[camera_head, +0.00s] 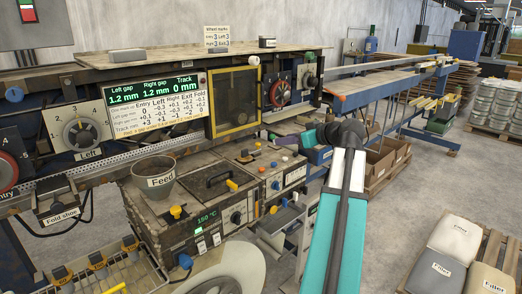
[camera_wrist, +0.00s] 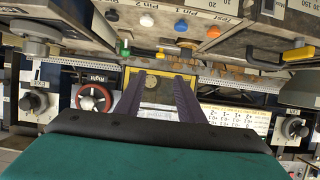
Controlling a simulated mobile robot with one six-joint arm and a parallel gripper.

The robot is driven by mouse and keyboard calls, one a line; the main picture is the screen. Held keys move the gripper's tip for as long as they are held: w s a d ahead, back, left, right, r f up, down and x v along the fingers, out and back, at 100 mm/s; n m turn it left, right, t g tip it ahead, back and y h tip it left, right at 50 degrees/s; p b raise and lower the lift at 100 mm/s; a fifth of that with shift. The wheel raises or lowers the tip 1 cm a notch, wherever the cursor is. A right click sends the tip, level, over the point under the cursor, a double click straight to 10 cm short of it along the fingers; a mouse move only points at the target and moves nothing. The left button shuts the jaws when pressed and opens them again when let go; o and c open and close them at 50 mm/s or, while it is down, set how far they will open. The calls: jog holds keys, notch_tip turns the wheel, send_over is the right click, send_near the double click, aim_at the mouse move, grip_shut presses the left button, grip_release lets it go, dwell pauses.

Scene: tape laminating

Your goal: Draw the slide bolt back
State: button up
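I cannot clearly pick out the slide bolt in either view. A yellow-framed dark window guard (camera_head: 234,101) is on the machine's front, right of the white readout panel. It also shows upside down in the wrist view (camera_wrist: 158,112), behind and between my fingers. My gripper (camera_wrist: 161,76) has two dark purple fingers spread apart with nothing held between them. The guard and a brownish rail lie beyond the fingertips.
The readout panel (camera_head: 154,105) and a Left dial (camera_head: 78,128) are left of the guard. A Feed cup (camera_head: 161,176) stands on a control box below. A red handwheel (camera_wrist: 93,97) shows beside my fingers. Several coloured knobs face the wrist camera.

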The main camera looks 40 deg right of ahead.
jog(key=shift+w+a+f, duration=0.1)
jog(key=shift+w+f, duration=0.15)
dwell(0.3)
jog(key=p, duration=0.3)
send_near(258, 143)
jog(key=x, duration=0.7)
jog(key=shift+w+f, duration=0.1)
jog(key=shift+w, duration=0.05)
jog(key=shift+c, duration=0.4)
grip_shut()
